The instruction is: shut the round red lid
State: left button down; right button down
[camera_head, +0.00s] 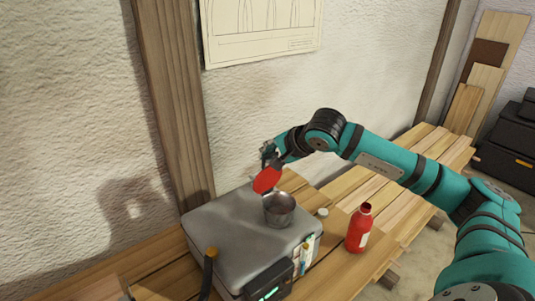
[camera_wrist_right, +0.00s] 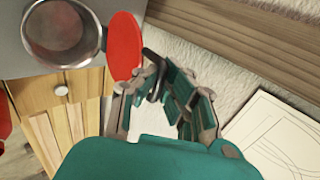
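The round red lid (camera_head: 267,179) stands raised and steeply tilted at the back rim of a round metal pot (camera_head: 279,214), whose mouth is uncovered. In the right wrist view the lid (camera_wrist_right: 124,45) is seen at a slant beside the pot's rim (camera_wrist_right: 97,40). My right gripper (camera_head: 268,152) is just behind and above the lid. In the right wrist view my right gripper (camera_wrist_right: 155,88) has its fingers apart. A dark curved piece (camera_wrist_right: 153,68) shows near the fingertips; I cannot tell whether it is touched. My left gripper is not in view.
The pot sits on a grey case (camera_head: 220,232) on a plank bench (camera_head: 345,275). A red bottle (camera_head: 359,231) and a small white cap (camera_head: 321,212) stand to the right. A dark device (camera_head: 268,282) is at the case's front. A wall post (camera_head: 175,100) rises behind.

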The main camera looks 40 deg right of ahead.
jog(key=shift+s+d+f, duration=0.15)
jog(key=shift+s+f, duration=1.65)
jog(key=shift+s, duration=0.25)
jog(key=shift+s+d+f, duration=0.15)
jog(key=shift+s+f, duration=1.65)
jog(key=shift+s, duration=0.2)
jog(key=shift+s+d+f, duration=0.15)
jog(key=shift+s+f, duration=1.65)
jog(key=shift+s, duration=0.25)
jog(key=c, duration=1)
grip_release()
jog(key=shift+w, duration=0.1)
jog(key=shift+c, duration=0.2)
